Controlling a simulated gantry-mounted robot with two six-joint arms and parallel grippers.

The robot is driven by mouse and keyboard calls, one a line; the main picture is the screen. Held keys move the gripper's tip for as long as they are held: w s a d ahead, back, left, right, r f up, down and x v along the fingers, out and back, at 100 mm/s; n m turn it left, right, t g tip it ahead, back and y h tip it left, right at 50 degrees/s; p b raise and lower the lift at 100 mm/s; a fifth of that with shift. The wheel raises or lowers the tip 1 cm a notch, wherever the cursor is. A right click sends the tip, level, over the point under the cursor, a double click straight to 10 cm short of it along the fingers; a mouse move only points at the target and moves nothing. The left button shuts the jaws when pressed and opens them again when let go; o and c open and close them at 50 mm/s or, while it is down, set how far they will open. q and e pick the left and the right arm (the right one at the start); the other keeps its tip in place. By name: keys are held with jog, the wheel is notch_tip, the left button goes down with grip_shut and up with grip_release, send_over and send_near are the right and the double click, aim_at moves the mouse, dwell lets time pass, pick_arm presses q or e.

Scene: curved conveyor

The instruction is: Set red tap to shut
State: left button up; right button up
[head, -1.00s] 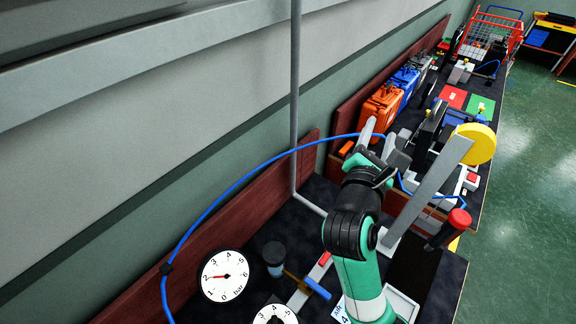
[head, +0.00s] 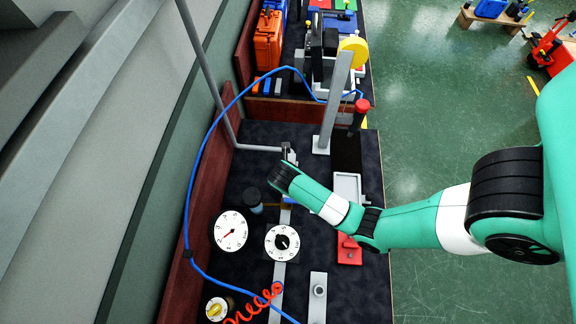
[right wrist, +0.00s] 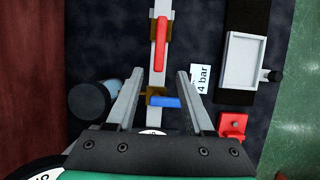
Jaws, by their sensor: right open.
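In the right wrist view the red tap (right wrist: 161,42) has a red handle lying lengthwise along the grey pipe (right wrist: 162,8). A blue tap handle (right wrist: 163,102) lies crosswise to the pipe, nearer the wrist. My right gripper (right wrist: 160,73) is open and empty. In that view its fingers straddle the pipe, with the blue handle between them and the red handle ahead of the fingertips. My left gripper is not in view.
A dark-lidded cylinder (right wrist: 89,101) stands left of the fingers. A "4 bar" card (right wrist: 202,79), grey tray (right wrist: 246,62) and red block (right wrist: 232,124) lie to the right. In the head view are two dials (head: 230,231), (head: 282,242) and a tall grey post (head: 334,105).

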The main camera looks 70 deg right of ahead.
jog(key=b+x, duration=0.2)
jog(key=x, duration=0.5)
jog(key=shift+d+f, duration=0.15)
jog(key=shift+f, duration=0.15)
grip_shut()
jog(key=shift+w+r, duration=0.1)
dwell(0.8)
